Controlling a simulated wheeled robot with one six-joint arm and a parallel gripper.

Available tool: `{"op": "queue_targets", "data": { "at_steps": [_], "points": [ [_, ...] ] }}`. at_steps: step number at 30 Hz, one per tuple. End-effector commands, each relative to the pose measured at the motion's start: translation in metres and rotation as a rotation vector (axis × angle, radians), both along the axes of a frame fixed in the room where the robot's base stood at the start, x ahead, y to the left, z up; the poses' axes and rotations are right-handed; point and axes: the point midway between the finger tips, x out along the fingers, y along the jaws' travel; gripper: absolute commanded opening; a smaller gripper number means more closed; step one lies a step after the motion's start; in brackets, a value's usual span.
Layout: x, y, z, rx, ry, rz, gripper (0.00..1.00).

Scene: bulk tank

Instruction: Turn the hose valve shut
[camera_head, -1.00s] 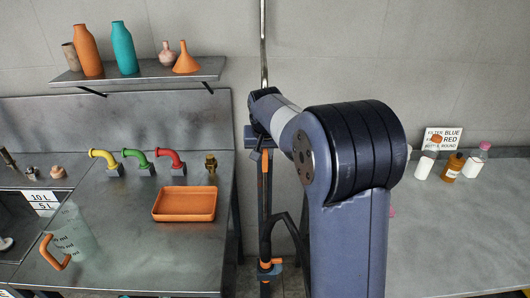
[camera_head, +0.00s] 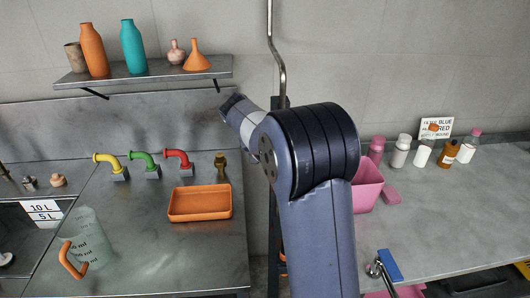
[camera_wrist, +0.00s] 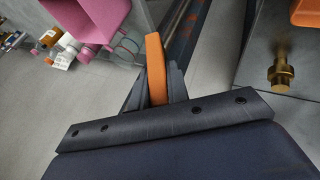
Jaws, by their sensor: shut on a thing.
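In the wrist view my gripper (camera_wrist: 154,88) has its dark fingers closed on a slim orange piece (camera_wrist: 155,60). I cannot tell what this piece belongs to. In the head view my arm hides the gripper. A blue lever (camera_head: 390,265) beside a silver fitting (camera_head: 375,268) shows at the front edge of the right counter, apart from my gripper. A brass fitting (camera_head: 220,164) stands on the left counter and also shows in the wrist view (camera_wrist: 281,72). I cannot tell for sure which part is the hose valve.
The left counter holds an orange tray (camera_head: 200,216), yellow, green and red taps (camera_head: 142,159) and a clear jug (camera_head: 88,238). The right counter (camera_head: 450,205) bears a pink bin (camera_head: 366,186) and several bottles (camera_head: 448,153). A metal pipe (camera_head: 276,45) runs up the wall.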

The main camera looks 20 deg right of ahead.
Motion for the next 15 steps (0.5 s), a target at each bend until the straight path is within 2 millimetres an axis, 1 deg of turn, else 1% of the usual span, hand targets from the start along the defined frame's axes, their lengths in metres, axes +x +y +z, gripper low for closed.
{"op": "queue_targets", "data": {
  "at_steps": [1,15],
  "points": [
    [0.002,0.004,-0.006,-0.043,0.007,0.006,0.00],
    [0.005,0.021,-0.025,-0.483,0.094,0.006,0.00]
  ]
}}
